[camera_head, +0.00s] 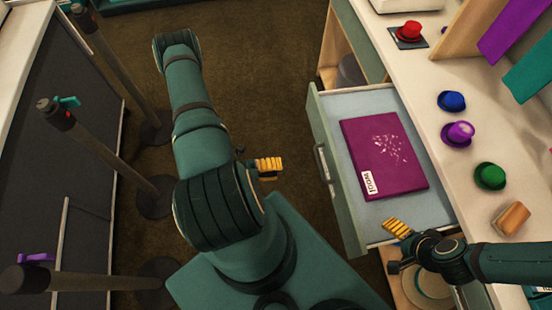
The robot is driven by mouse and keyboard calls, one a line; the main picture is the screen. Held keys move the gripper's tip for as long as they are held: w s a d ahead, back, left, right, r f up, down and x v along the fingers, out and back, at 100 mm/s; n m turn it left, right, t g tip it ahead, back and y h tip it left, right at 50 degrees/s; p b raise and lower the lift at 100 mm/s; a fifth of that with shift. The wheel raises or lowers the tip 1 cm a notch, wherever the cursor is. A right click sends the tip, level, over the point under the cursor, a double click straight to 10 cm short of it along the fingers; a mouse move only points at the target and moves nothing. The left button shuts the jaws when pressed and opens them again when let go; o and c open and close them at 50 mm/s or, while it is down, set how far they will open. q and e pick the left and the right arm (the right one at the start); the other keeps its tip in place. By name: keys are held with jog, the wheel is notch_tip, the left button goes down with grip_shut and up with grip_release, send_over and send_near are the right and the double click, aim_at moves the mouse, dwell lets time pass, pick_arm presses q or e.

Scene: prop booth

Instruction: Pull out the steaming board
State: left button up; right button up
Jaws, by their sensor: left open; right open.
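A pale blue flat surface (325,115) with a green front and a metal handle (324,162) stands out from the counter on the right.
Small red, blue, purple and green hats (490,176) and a wooden-backed brush (512,218) stand on the white counter (455,195). Several dark posts (110,145) on round bases stand at the left by a dark panel. Brown carpet (250,60) is free at the back middle.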

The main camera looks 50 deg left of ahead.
pick_arm(q)
jog(key=shift+s, duration=0.1)
jog(key=v, duration=1.1)
jog(key=shift+s+a, duration=0.3)
